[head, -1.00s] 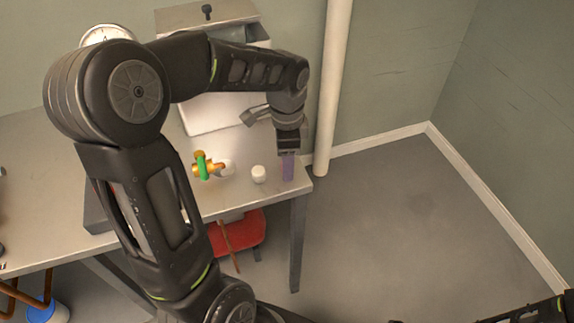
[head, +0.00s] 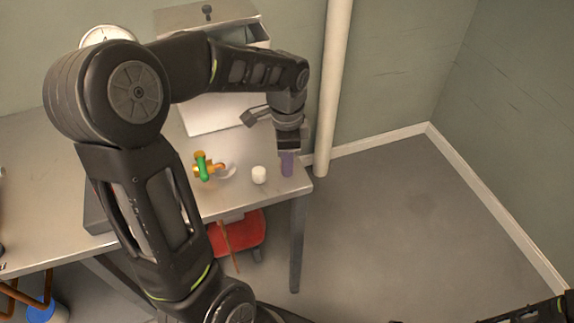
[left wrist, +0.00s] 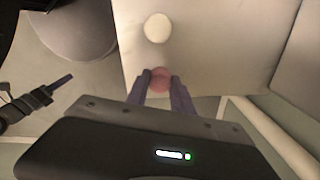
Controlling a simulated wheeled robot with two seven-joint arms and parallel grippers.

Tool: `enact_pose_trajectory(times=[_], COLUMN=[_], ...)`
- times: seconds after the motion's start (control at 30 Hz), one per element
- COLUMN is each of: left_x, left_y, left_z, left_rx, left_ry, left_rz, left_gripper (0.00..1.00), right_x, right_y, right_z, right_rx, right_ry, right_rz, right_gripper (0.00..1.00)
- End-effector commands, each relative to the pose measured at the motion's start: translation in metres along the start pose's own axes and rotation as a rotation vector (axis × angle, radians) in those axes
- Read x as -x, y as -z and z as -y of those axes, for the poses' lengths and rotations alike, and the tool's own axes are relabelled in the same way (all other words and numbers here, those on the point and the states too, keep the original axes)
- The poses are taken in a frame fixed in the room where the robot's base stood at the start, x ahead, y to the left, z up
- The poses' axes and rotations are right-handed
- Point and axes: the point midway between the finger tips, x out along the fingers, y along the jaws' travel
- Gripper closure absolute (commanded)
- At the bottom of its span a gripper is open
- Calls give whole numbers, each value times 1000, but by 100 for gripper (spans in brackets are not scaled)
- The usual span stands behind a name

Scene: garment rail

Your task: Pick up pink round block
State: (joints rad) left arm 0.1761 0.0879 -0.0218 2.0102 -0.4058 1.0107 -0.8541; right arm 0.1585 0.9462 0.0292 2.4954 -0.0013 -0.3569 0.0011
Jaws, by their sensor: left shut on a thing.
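The pink round block (left wrist: 160,79) shows between the purple fingers of my left gripper (left wrist: 163,90) in the left wrist view, and the gripper is shut on it. In the head view the left gripper (head: 287,164) points down near the right end of the grey table (head: 225,203). The block cannot be made out there, behind the fingers. Whether it touches the table is not clear. My right gripper is not in view; only a dark part of my right arm shows at the lower right corner.
A white round block (head: 259,175) stands just left of the gripper, also in the left wrist view (left wrist: 158,28). A green and orange valve-like part (head: 205,168) lies further left. A white pipe (head: 333,90) rises behind the table corner. A red object (head: 238,238) is below the table.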

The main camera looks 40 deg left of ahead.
Motion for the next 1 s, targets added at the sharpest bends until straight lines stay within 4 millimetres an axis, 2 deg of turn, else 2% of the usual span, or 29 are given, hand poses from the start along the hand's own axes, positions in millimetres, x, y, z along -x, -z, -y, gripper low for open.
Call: enact_pose_trajectory(times=[0.27, 0.37, 0.7, 0.83, 1.0], left_x=[8, 21, 85, 98, 101], left_y=[0, 1, 0, 0, 0], left_z=[1, 1, 1, 0, 0], left_rx=[0, 1, 0, 0, 0], left_ry=[2, 3, 3, 1, 0], left_rz=[-1, -3, -2, -2, 0], left_gripper=[100, 100, 100, 100, 100], right_x=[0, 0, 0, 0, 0], right_y=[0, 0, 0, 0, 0], right_z=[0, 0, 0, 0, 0], right_rx=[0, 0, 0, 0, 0], right_ry=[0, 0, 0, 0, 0], right_rz=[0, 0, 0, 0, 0], right_gripper=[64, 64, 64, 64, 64])
